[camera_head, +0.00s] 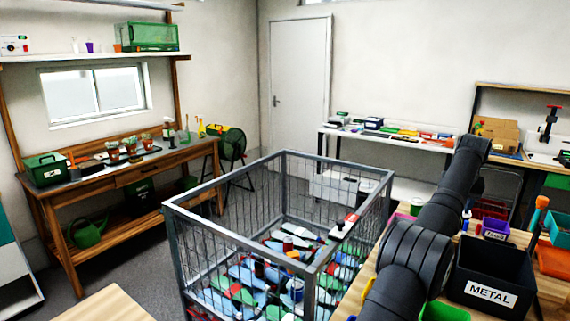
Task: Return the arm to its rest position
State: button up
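My black arm (438,207) reaches from the bottom right of the view up and away, over the wooden worktable. Its far visible end is a rounded black joint near the back white table. My gripper is not visible, so I cannot see its fingers or whether it holds anything. No rest mark or cradle for the arm can be made out.
A grey wire cage (176,250) with several bottles and other items stands left of my arm. A black METAL bin (487,288) is close on its right. A wooden workbench (120,186) stands far left. Open floor (125,262) lies between bench and cage.

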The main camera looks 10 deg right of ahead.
jog(key=w+a+n, duration=0.2)
jog(key=w+a, duration=0.7)
jog(key=a, duration=0.2)
jog(key=shift+w+a+r+y, duration=0.4)
jog(key=o, duration=0.8)
jog(key=shift+o, duration=0.3)
jog(key=shift+a+r, duration=0.15)
jog(key=s+a+r+n, duration=0.3)
jog(key=s+a+n, duration=0.15)
jog(key=a, duration=0.35)
jog(key=s+a+r+n, duration=0.3)
jog(key=a+n, duration=0.2)
jog(key=a, duration=0.3)
jog(key=s+a+r+n, duration=0.3)
jog(key=a+r+n, duration=0.15)
jog(key=a, duration=0.25)
jog(key=a+x, duration=0.1)
jog(key=x, duration=0.9)
jog(key=shift+f+n+t+y, duration=0.3)
jog(key=shift+y, duration=0.1)
